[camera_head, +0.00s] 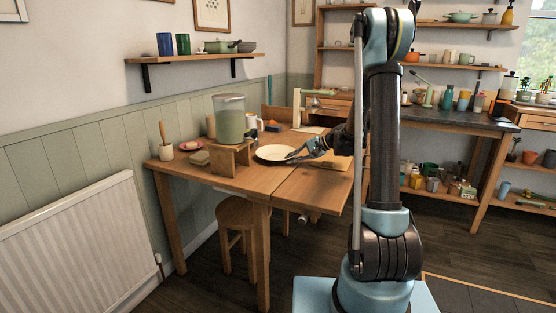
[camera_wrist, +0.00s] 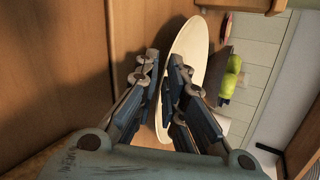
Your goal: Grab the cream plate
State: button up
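The cream plate (camera_head: 272,153) lies on the wooden table. In the wrist view the plate (camera_wrist: 190,42) shows as a narrow oval, seen at a slant. My gripper (camera_head: 312,149) is at the plate's right rim in the head view. In the wrist view the two dark fingers of my gripper (camera_wrist: 164,72) stand a little apart, with part of the plate's rim showing between them. The right finger overlaps the plate's face in the picture. I cannot tell whether either finger touches it.
A green jar (camera_head: 229,122) stands on a small wooden stand (camera_head: 230,158) left of the plate. A white mug (camera_head: 252,121) is behind the plate. A stool (camera_head: 237,211) is below the table.

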jog(key=shift+f, duration=0.1)
grip_shut()
